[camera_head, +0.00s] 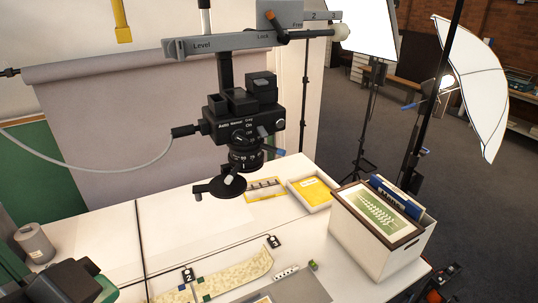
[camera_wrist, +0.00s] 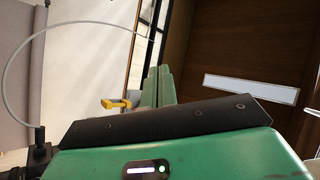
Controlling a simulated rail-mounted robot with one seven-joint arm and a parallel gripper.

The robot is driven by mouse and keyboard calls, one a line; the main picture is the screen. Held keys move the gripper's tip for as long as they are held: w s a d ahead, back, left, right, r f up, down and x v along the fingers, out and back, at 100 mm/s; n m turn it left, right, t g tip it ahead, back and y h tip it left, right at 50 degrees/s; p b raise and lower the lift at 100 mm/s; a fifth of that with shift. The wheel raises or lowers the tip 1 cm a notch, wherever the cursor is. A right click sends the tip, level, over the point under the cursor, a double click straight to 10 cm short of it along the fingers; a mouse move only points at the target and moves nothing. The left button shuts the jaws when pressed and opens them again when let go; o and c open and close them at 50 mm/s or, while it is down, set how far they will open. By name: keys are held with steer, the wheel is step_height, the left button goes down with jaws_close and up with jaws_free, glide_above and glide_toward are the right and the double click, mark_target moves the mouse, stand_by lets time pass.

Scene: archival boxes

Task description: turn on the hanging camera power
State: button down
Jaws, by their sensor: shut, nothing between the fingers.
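The hanging camera (camera_head: 243,125) is a black body with its lens pointing down, hung over the white table. Its front bears small lettering, some reading like "Auto" and "On", with round dials; the power switch's state is too small to tell. A blue-tipped lever (camera_head: 274,150) sticks out at its lower right, and a grey cable (camera_head: 135,170) runs off left from a black plug. My gripper (camera_wrist: 160,72) shows in the wrist view as green fingers, shut and empty, beyond a black bar. It is not clearly seen in the head view, and no contact with the camera shows.
A grey overhead rail (camera_head: 240,42) carries the camera. The white table (camera_head: 180,215) holds yellow trays (camera_head: 312,192), a white box (camera_head: 375,250) of framed prints and a patterned strip (camera_head: 235,277). Light stands and a white umbrella (camera_head: 470,90) stand right. The table's middle is clear.

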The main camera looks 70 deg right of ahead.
steer(key=d+f+m+h+b, duration=0.1)
steer(key=d+f+m+h, duration=0.1)
steer(key=d+f+m, duration=0.35)
steer(key=d+f+m+h+b, duration=0.1)
steer(key=d+f+m+h, duration=0.15)
steer(key=d+m, duration=0.45)
steer(key=m+g+h+b, duration=0.45)
steer(key=m+h, duration=0.55)
steer(key=m, duration=1.3)
glide_toward(262, 132)
steer(key=f, duration=0.1)
steer(key=s+f, duration=0.1)
steer(key=a+f+g, duration=0.1)
steer(key=shift+s+f+n+p, duration=0.15)
steer(key=shift+s+n+p, duration=0.1)
steer(key=shift+s+p, duration=0.1)
steer(key=p+x, duration=0.1)
steer(key=x, duration=0.9)
